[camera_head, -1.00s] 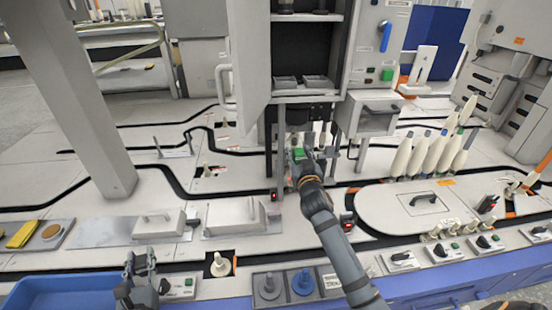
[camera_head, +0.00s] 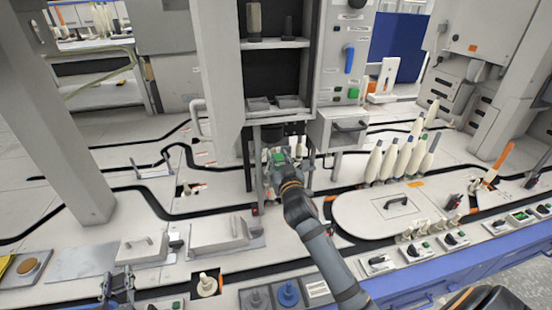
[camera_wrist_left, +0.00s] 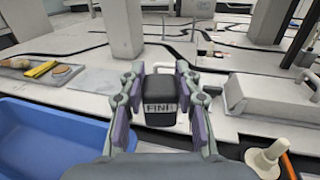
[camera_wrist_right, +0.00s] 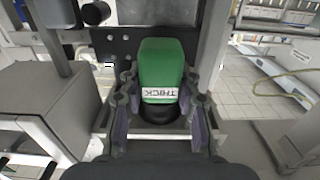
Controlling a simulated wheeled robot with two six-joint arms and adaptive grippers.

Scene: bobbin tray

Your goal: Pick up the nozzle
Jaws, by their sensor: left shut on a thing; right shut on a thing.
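A dark block labelled "FINE" (camera_wrist_left: 160,92) is between the fingers of my left gripper (camera_wrist_left: 160,100), which is shut on it. In the head view my left gripper (camera_head: 118,284) is low at the left, above the front of the machine top. A green nozzle block labelled "THICK" (camera_wrist_right: 161,70), with a black round base, is between the fingers of my right gripper (camera_wrist_right: 160,120), which is shut on it. In the head view my right gripper (camera_head: 284,172) is under the central cabinet, and the green part (camera_head: 279,158) shows at its tip. Whether the green block rests in a mount is unclear.
A blue bin (camera_wrist_left: 45,140) is beside my left gripper. White cones (camera_head: 388,160) stand at right. A pale peg (camera_head: 206,285) stands near the front. Posts flank my right gripper.

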